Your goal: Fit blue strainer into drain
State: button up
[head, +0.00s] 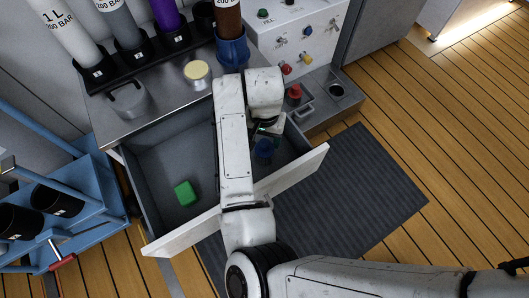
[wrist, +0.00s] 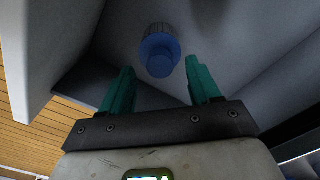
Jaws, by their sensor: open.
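The blue strainer (head: 264,148) lies in the open drawer on its right side, partly covered by my arm in the head view. In the wrist view the blue strainer (wrist: 160,52) shows a round end and a ribbed rim, just beyond the fingertips. My gripper (wrist: 160,68) is open with its teal fingers apart, and the strainer appears between and ahead of them, not held. In the head view my gripper (head: 268,130) is over the drawer. A dark round hole (head: 337,90) in the low grey ledge at the right may be the drain.
The drawer (head: 165,165) also holds a green block (head: 186,193). Its front panel (head: 300,172) stands near my arm. A red knob (head: 295,92) sits near the ledge.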

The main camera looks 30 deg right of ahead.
aim_at(265, 143)
notch_tip(265, 143, down, 3)
jog(key=shift+f+b, duration=0.2)
jog(key=shift+b, duration=0.6)
jog(key=shift+c, duration=0.3)
grip_shut()
